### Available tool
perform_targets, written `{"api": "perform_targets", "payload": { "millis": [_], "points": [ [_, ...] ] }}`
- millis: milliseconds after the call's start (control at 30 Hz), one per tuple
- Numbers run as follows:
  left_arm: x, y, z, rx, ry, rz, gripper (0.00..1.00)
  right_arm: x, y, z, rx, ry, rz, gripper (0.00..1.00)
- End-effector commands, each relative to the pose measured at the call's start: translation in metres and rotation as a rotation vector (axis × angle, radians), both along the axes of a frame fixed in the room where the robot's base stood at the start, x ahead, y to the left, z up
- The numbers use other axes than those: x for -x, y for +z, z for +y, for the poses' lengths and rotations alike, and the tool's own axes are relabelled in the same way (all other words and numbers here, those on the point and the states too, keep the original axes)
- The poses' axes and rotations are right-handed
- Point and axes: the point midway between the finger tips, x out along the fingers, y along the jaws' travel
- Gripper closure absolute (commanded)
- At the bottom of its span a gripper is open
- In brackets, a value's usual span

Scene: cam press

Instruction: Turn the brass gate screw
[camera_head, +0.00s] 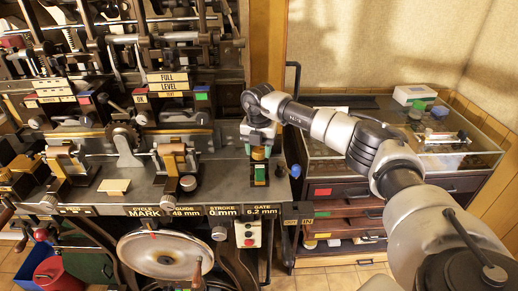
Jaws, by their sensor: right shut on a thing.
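My right gripper (261,143) points down over the right end of the press bench (225,165). It is shut on a small brass piece (258,154), which appears to be the gate screw; the fingers hide most of it. A dark post with a green face (260,174) stands directly below the brass. A label reading "GATE 6.2 mm" (264,210) is on the bench's front edge below the post. I cannot tell the screw's turn angle. My left gripper is not in view.
Brass-coloured guide blocks (174,158) and a pale pad (114,186) are on the bench to the left. A large handwheel (160,254) hangs below the front edge. A glass-topped drawer cabinet (345,190) stands to the right, behind my right arm.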

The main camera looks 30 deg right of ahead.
Motion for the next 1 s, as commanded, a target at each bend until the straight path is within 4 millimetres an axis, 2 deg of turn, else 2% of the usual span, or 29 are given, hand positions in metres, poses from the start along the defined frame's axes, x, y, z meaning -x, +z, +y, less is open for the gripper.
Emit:
{"api": "perform_targets", "payload": {
  "millis": [467,500,533,867,1000],
  "points": [
    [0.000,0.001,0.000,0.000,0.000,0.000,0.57,-0.002,0.004,-0.002,0.001,-0.015,-0.011,0.77],
    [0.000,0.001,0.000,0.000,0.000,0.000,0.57,-0.002,0.004,-0.002,0.001,-0.015,-0.011,0.49],
    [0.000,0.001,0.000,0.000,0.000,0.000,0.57,-0.002,0.004,-0.002,0.002,-0.015,-0.010,0.45],
    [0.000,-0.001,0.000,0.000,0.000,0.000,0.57,-0.001,0.003,-0.001,0.000,-0.013,-0.004,0.43],
    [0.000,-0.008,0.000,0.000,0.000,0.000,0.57,-0.002,0.018,-0.001,0.000,-0.013,-0.008,0.43]
  ]
}}
